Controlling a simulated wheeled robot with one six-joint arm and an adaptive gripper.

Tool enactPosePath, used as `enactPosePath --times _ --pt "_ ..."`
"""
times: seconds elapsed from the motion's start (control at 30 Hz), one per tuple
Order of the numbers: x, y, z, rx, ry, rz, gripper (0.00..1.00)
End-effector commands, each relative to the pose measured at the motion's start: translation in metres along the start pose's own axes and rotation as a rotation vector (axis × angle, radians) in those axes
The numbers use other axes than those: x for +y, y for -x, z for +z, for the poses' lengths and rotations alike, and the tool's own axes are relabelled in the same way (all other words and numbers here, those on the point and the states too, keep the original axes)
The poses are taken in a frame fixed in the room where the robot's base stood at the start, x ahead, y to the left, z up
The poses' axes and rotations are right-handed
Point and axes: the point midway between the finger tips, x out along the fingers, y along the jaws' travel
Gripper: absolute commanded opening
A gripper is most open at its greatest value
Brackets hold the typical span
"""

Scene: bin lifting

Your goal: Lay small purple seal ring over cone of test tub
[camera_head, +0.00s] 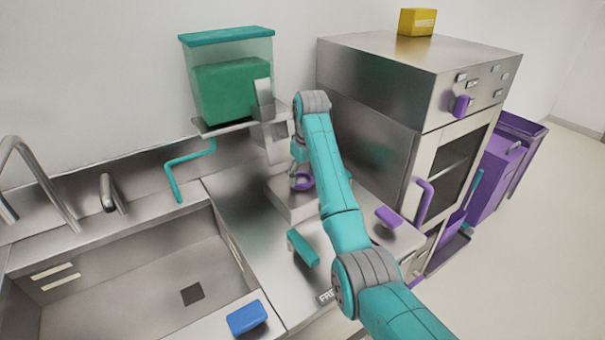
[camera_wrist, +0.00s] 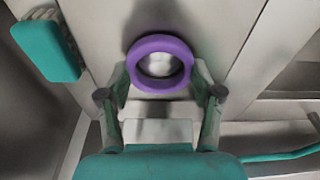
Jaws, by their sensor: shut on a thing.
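The small purple seal ring (camera_head: 301,181) is in my gripper (camera_head: 299,168), above a low steel block at the back of the counter. In the wrist view the ring (camera_wrist: 160,63) sits between the two fingertips of my gripper (camera_wrist: 160,80), which is shut on it. A pale, blurred round shape (camera_wrist: 159,64) shows through the ring's hole; I cannot tell whether it is the cone. I cannot tell whether the ring touches anything below. My arm hides part of the block in the head view.
A teal-lidded container (camera_head: 232,85) stands on a bracket behind. A steel oven (camera_head: 375,120) is close on the right. A teal block (camera_head: 303,247) and a purple piece (camera_head: 388,217) lie on the counter. The sink (camera_head: 140,275) is at left, with a blue block (camera_head: 247,317) at its front.

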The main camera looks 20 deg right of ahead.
Motion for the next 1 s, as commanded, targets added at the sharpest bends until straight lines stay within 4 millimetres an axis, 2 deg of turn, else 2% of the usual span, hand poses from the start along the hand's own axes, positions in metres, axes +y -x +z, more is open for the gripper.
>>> enactPosePath --times 0.23,0.27,0.33,0.37,1.0 --pt "0.0 -0.0005 0.0 0.0 0.0 0.0 0.41" --pt "0.0 -0.0005 0.0 0.0 0.0 0.0 0.72" --pt "0.0 -0.0004 0.0 0.0 0.0 0.0 0.9" --pt "0.0 -0.0004 0.0 0.0 0.0 0.0 0.94" --pt "0.0002 0.0037 -0.0009 0.001 0.0 0.001 0.94"
